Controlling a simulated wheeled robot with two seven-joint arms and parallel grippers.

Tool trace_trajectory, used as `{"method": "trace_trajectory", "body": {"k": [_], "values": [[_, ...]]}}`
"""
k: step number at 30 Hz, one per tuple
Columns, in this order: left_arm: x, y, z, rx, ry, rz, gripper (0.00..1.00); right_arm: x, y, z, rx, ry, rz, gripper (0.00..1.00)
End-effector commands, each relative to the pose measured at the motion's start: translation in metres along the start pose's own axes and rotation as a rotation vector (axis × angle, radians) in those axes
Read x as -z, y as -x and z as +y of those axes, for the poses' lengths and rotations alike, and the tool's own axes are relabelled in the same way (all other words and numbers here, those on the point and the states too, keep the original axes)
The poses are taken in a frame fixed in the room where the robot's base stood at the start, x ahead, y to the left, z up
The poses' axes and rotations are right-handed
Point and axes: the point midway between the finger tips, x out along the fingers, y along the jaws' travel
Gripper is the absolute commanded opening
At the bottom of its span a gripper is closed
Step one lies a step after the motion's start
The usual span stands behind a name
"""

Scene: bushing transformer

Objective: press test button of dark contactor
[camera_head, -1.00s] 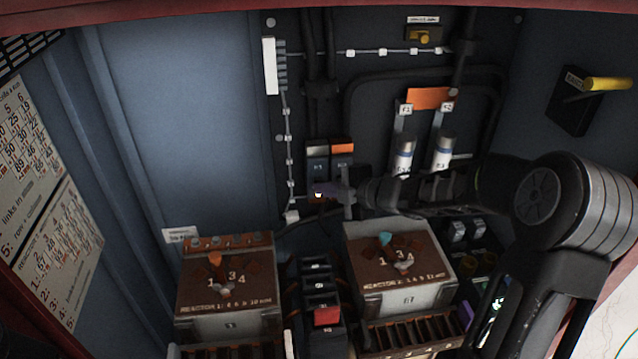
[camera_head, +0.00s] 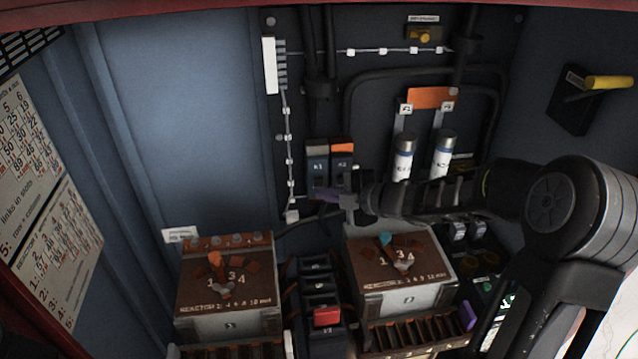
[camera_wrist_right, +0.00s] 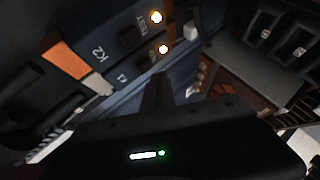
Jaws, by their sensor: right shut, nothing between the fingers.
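Two contactors sit side by side on the dark back panel: K1 (camera_head: 317,167) with a grey top, and K2 (camera_head: 342,165) with an orange top. In the right wrist view K2 (camera_wrist_right: 98,55) and K1 (camera_wrist_right: 122,77) show with two glowing lamps, one beside K2 (camera_wrist_right: 156,17) and one beside K1 (camera_wrist_right: 163,49). A TEST label is readable by K2. My right gripper (camera_head: 324,194) is shut and empty, its fingertips in front of the contactors' lower part. The fingers (camera_wrist_right: 159,88) hide part of K1's lower end. Contact cannot be told. My left gripper is out of view.
Reactor boxes stand below at left (camera_head: 226,302) and right (camera_head: 399,280), with a dark block bearing a red part (camera_head: 326,316) between them. Two fuse cylinders (camera_head: 403,157) are right of the contactors, above my right arm. A yellow-handled switch (camera_head: 606,83) is on the right wall.

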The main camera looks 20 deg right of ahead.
Motion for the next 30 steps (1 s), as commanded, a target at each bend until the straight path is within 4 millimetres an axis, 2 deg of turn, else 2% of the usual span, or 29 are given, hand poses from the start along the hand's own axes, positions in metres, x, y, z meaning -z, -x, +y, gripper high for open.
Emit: {"method": "trace_trajectory", "body": {"k": [16,30], "values": [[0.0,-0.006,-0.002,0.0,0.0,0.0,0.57,0.023,0.032,-0.023,-0.001,0.0,0.0,0.0],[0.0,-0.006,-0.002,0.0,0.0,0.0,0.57,0.025,0.034,-0.025,0.0,0.0,0.0,0.0]]}}
